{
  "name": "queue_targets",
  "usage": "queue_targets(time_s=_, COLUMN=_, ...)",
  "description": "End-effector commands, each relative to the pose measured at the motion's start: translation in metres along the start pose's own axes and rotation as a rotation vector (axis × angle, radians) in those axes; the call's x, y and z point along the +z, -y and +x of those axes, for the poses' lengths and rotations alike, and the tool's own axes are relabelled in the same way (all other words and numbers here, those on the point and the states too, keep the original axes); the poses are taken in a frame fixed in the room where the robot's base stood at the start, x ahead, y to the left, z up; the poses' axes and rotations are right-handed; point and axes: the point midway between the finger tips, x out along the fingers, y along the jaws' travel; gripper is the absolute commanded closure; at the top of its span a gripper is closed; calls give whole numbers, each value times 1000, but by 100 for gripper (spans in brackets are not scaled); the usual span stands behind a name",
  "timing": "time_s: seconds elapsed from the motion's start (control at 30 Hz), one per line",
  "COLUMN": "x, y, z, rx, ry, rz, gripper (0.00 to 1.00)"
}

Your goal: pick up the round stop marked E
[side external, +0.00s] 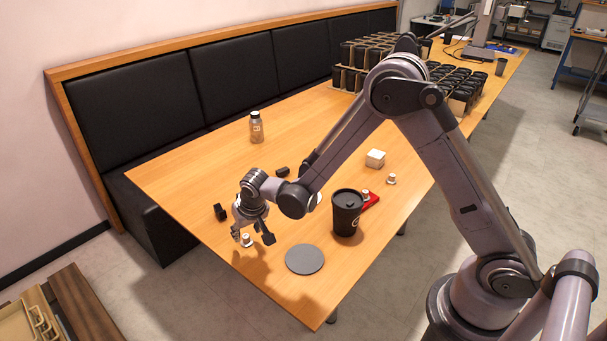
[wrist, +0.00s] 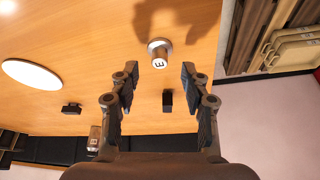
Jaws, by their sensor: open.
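The round stop marked E (wrist: 160,53) is a small silver-white cylinder with a dark E on its end. In the wrist view it stands on the wooden table just beyond my fingertips, roughly centred between them. In the side view the stop (side external: 247,241) is near the table's left front edge, below and between the fingers. My gripper (side external: 252,237) is open and points down. Its two fingers also show in the wrist view (wrist: 160,72), apart with nothing held. Whether the fingertips reach down beside the stop is hard to tell.
A black block (side external: 220,212) lies left of my gripper, another (side external: 282,171) behind. A grey disc (side external: 304,259) and a black cup (side external: 346,215) are to the right. A bottle (side external: 256,128) stands farther back. A white block (side external: 376,158) and another small stop (side external: 391,179) sit right.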

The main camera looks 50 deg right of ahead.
Motion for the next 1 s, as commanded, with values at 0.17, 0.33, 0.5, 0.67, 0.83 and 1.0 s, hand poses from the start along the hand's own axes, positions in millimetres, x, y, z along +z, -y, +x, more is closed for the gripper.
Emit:
queue_targets(time_s=0.17, x=-2, y=-1, z=24, rx=0, ry=0, rz=1, gripper=54)
queue_targets(time_s=0.33, x=-2, y=0, z=36, rx=0, ry=0, rz=0, gripper=54)
queue_targets(time_s=0.5, x=-2, y=0, z=38, rx=0, ry=0, rz=0, gripper=54)
queue_targets(time_s=0.67, x=-1, y=0, z=38, rx=0, ry=0, rz=0, gripper=65)
queue_targets(time_s=0.83, x=-1, y=0, z=38, rx=0, ry=0, rz=0, gripper=100)
queue_targets(time_s=1.0, x=-2, y=0, z=38, rx=0, ry=0, rz=0, gripper=100)
